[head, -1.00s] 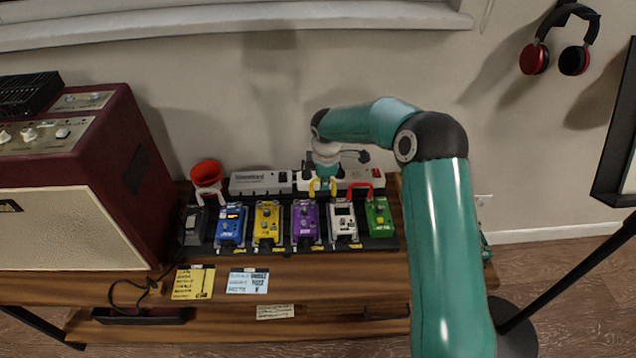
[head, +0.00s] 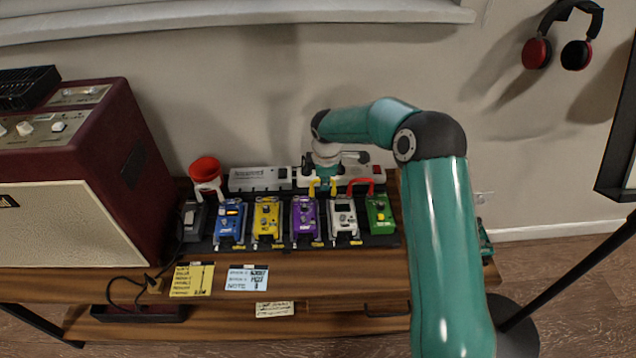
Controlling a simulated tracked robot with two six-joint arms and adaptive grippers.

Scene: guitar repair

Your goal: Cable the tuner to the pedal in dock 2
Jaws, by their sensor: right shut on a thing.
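A row of pedals stands on the dark pedalboard (head: 284,243). From left to right they are a small dark one (head: 192,220), a blue one (head: 230,222), a yellow one (head: 267,221), a purple one (head: 305,220), a white one (head: 343,220) and a green one (head: 379,214). I cannot tell which is the tuner, and dock numbers are not readable. My right gripper (head: 322,179) is shut on a yellow patch cable (head: 313,190) at the back of the purple and white pedals. Whether its plugs are seated is too small to tell. My left gripper is not in view.
A red patch cable (head: 360,181) arches behind the white and green pedals. A white power strip (head: 258,179) runs behind the board. A red-and-white cup-like object (head: 206,172) stands at the back left, beside the maroon amplifier (head: 125,160). Note cards (head: 192,280) lie in front.

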